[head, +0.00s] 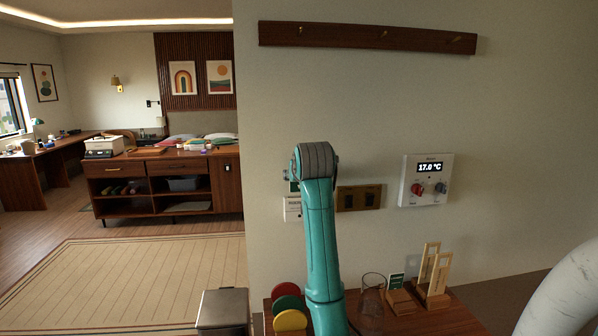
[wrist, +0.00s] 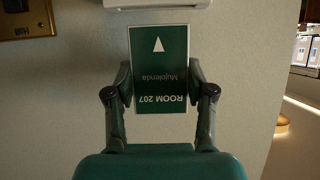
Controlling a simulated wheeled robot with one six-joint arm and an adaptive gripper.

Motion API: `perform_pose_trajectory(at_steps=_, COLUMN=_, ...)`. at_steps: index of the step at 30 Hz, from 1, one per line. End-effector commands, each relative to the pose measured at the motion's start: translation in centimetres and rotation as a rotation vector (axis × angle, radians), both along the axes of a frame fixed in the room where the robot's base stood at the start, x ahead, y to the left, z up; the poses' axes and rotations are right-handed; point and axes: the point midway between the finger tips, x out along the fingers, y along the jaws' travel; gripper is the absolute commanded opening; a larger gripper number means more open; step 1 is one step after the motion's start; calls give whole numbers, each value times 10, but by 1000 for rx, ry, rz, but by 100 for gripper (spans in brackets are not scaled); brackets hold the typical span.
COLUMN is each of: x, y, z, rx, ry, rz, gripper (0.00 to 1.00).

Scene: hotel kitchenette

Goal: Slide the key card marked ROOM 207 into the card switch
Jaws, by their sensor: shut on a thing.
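The green key card marked ROOM 207 (wrist: 160,85) is held between the two fingers of my gripper (wrist: 160,92), which grip its side edges. Its text is upside down in the wrist view, and its white arrow points to the white card switch (wrist: 158,4) at the top edge. A narrow strip of wall shows between card and switch, so the card looks outside the slot. In the head view the card switch (head: 292,209) is on the wall, partly behind my teal arm. The arm hides most of my gripper there.
A brass switch plate (head: 359,198) is beside the card switch, with a white thermostat (head: 427,180) further right. Below, a wooden shelf (head: 440,322) holds a glass (head: 371,297), wooden card stands (head: 401,301) and coloured discs (head: 290,320). The wall above is clear up to the hook rail (head: 345,35).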

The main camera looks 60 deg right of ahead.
Motion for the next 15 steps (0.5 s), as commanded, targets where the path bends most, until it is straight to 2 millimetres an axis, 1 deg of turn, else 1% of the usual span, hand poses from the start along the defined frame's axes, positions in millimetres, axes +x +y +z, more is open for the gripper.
perform_pose_trajectory(at_steps=15, x=0, y=0, z=-27, rx=1, ry=1, rz=0, gripper=40)
